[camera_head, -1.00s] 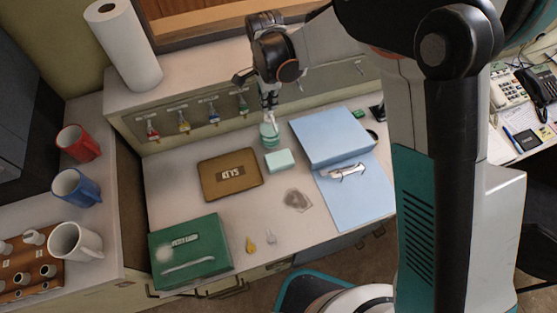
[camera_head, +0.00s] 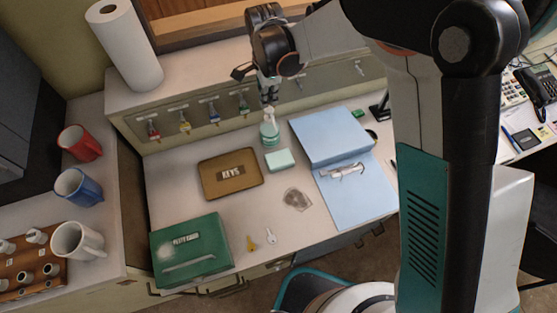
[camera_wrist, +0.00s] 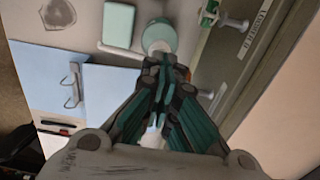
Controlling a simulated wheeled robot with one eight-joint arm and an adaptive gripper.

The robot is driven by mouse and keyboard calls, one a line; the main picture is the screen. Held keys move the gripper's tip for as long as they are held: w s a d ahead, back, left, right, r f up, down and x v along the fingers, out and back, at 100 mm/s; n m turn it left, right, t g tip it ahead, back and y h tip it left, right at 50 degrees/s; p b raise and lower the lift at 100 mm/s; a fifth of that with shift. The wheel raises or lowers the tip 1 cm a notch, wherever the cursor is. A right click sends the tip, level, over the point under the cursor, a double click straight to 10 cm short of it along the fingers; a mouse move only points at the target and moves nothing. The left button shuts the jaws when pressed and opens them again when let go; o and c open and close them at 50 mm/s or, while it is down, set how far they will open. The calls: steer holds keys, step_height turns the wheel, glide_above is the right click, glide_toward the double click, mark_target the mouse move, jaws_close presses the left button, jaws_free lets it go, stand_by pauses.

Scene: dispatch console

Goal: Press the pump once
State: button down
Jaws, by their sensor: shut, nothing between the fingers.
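The pump bottle is teal with a pale pump head (camera_head: 269,131) and stands upright on the counter below the key hooks. It also shows in the wrist view (camera_wrist: 160,36), just beyond my fingertips. My gripper (camera_head: 268,97) points down with its fingers shut and empty, just above the pump head. In the wrist view my fingertips (camera_wrist: 166,62) overlap the near side of the bottle, so I cannot tell the exact gap. A light gap seems to show between fingertips and pump head in the head view.
A mint block (camera_head: 280,160) lies right beside the bottle. A brown KEYS tray (camera_head: 213,188), a blue binder (camera_head: 345,205) and a green box (camera_head: 190,268) lie on the counter. Keys hang on the panel (camera_head: 300,103) behind. Mugs (camera_head: 77,188) stand at left.

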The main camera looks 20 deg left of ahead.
step_height(320, 180, up, 6)
steer(key=p, duration=0.2)
steer(key=shift+p, duration=0.4)
stand_by(0.4)
